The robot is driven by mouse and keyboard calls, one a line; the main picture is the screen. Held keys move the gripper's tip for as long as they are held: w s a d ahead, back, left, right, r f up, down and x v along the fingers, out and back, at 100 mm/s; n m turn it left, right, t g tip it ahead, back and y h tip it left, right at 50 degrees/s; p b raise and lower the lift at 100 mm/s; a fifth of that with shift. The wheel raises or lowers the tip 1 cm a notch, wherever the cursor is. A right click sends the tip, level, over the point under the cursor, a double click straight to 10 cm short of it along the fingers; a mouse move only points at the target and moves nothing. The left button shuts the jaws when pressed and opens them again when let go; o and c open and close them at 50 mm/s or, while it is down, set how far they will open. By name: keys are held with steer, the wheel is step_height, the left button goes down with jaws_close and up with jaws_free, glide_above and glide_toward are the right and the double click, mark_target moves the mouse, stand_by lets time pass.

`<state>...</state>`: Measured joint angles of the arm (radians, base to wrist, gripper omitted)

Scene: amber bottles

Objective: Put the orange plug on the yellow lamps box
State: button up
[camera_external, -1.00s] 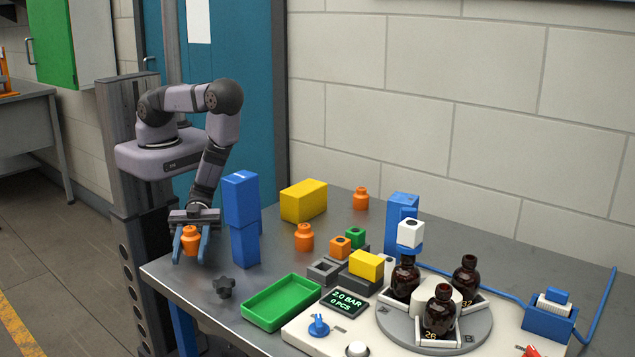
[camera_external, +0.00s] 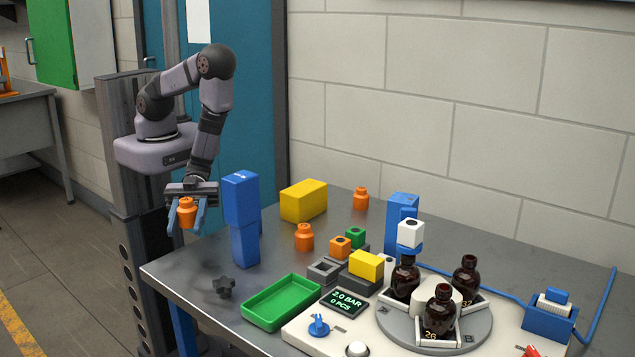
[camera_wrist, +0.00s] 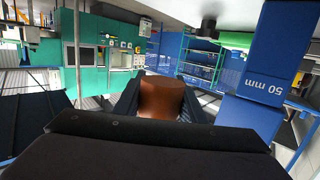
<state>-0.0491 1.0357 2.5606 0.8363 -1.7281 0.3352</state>
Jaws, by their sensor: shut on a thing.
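My gripper (camera_external: 186,225) is shut on an orange plug (camera_external: 187,211) and holds it upright above the table's left corner. In the wrist view the same plug (camera_wrist: 162,99) sits between the two fingers. A large yellow box (camera_external: 304,202) stands on the table toward the back, right of my gripper and beyond the blue blocks. Its top looks bare, and no lettering on it is readable. Two similar orange plugs stand free on the table, one in the middle (camera_external: 304,237) and one at the back (camera_external: 361,199).
A tall stack of blue blocks (camera_external: 243,220) stands between my gripper and the yellow box; it also shows in the wrist view (camera_wrist: 275,75). Amber bottles (camera_external: 438,313) stand on a turntable.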

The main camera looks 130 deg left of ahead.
steer(key=w+r+p, duration=0.5)
steer(key=r+p, duration=0.1)
steer(key=r, duration=0.7)
steer(key=w+a+n+t+y, duration=0.2)
steer(key=w+a+n+y, duration=0.1)
steer(key=a, duration=0.3)
steer(key=w+a+n+t+y, duration=0.2)
steer(key=w+a+n+y, duration=0.15)
steer(key=a, duration=0.35)
steer(key=n+g+y+b, duration=0.35)
steer(key=n+y, duration=0.75)
steer(key=y, duration=0.4)
glide_above(318, 187)
step_height(318, 187, down, 4)
step_height(318, 187, down, 3)
steer(key=shift+s+r+m+t+b, duration=0.1)
steer(key=shift+m+t+b, duration=0.15)
steer(key=shift+b, duration=0.5)
steer(key=shift+f+y+p, duration=0.25)
steer(key=shift+f+p, duration=0.05)
steer(key=shift+f, duration=1.55)
steer(key=shift+f, duration=0.1)
steer(key=shift+f, duration=1.8)
